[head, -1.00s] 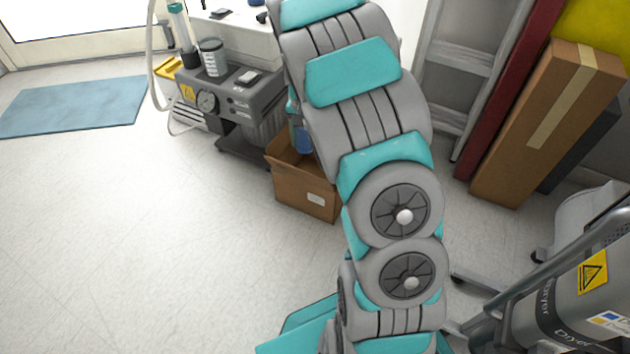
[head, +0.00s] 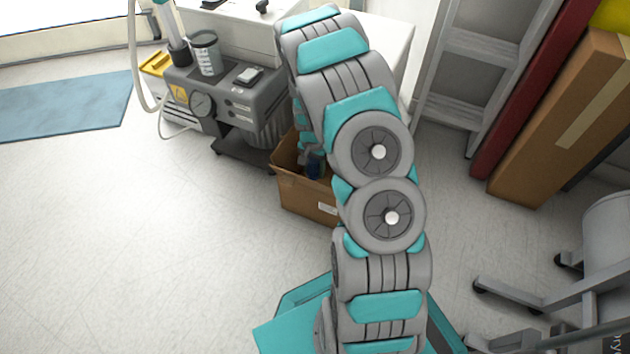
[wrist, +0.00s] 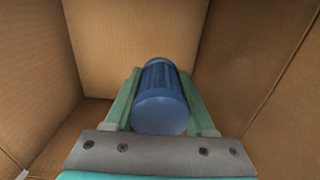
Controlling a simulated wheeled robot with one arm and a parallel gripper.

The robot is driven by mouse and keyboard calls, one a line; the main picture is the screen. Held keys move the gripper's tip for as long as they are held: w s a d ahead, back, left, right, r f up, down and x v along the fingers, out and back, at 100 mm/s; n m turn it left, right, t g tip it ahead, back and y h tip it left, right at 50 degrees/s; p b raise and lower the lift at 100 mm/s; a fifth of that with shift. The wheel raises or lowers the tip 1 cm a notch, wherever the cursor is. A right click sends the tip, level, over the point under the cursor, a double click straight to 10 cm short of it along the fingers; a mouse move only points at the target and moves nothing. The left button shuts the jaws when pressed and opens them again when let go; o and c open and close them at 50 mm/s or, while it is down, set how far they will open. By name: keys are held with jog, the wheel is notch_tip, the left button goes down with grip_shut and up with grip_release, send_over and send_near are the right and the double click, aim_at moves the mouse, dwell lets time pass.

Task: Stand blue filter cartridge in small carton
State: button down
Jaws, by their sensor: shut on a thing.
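The blue filter cartridge (wrist: 160,100) is between the two green fingers of my gripper (wrist: 160,90) in the wrist view. My gripper is shut on it. The cartridge shows its round end toward the wrist camera and its ribbed side beyond. The carton's brown inner walls (wrist: 135,45) surround it, so the cartridge is inside the small carton. In the head view the open carton (head: 300,197) stands on the floor, partly behind my arm, and a bit of the blue cartridge (head: 314,167) shows in it. Whether the cartridge touches the carton's bottom, I cannot tell.
A grey compressor (head: 230,105) with a gauge stands just behind and left of the carton. A white cabinet (head: 385,45) is behind my arm. A ladder (head: 480,60) and a tall brown box (head: 560,125) lean at the right.

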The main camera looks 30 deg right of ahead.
aim_at(313, 160)
jog(key=shift+f+b, duration=0.35)
jog(key=shift+f, duration=2.5)
jog(key=shift+f, duration=0.15)
jog(key=shift+c, duration=1.2)
grip_release()
notch_tip(313, 160, up, 13)
jog(key=shift+s+a+r+p, duration=0.15)
jog(key=shift+r+p, duration=0.05)
jog(key=shift+p, duration=0.75)
jog(key=s+a+r+n+g, duration=0.1)
jog(key=s+a+r+n, duration=0.2)
jog(key=s+a+r, duration=0.5)
jog(key=s+a+r+n, duration=0.3)
jog(key=s+r, duration=0.8)
jog(key=r, duration=0.3)
jog(key=s+a+r+n, duration=0.1)
jog(key=s+r+n, duration=0.1)
jog(key=s, duration=0.5)
jog(key=s+a+r+n, duration=0.2)
jog(key=s, duration=0.5)
jog(key=shift+s+r+g, duration=0.15)
jog(key=shift+s+g, duration=0.25)
